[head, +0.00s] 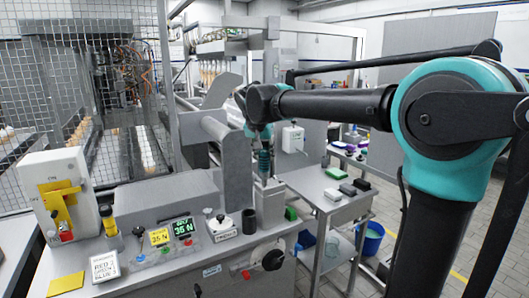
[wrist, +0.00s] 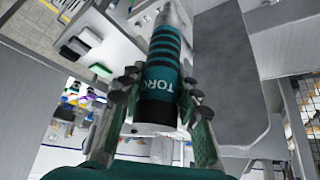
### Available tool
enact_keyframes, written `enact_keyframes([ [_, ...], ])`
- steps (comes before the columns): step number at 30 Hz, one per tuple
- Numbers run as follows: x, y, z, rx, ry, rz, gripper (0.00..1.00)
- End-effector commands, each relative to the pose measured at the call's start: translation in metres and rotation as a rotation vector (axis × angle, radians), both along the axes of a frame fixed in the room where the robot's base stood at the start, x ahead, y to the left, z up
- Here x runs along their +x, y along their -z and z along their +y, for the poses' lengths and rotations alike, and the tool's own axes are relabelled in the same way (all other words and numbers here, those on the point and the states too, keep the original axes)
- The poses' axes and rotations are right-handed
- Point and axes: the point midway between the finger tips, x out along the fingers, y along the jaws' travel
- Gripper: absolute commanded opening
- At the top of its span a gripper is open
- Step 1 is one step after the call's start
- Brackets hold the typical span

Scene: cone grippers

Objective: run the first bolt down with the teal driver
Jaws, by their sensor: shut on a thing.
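The teal driver (wrist: 163,55) has dark bands and white lettering that starts "TORQ". My gripper (wrist: 158,98) is shut on its body, one finger on each side, in the wrist view. The driver's grey nose points away from the wrist. In the head view my gripper (head: 261,145) is above the right end of the bench, and the driver (head: 263,163) hangs roughly upright below it. Its lower end is over or at a grey metal block (head: 269,206). I cannot tell whether it touches the block. No bolt can be made out.
A large grey bracket (head: 237,165) stands close left of the driver. A metal side table (head: 318,181) with small boxes stands right, near a blue bucket (head: 373,238).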

Motion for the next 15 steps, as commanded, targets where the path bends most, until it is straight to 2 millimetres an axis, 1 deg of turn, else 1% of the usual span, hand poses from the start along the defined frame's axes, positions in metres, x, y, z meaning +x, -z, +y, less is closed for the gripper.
enact_keyframes([
  [15,0.0001,0.0068,0.0,0.0,0.0,0.0,0.0],
])
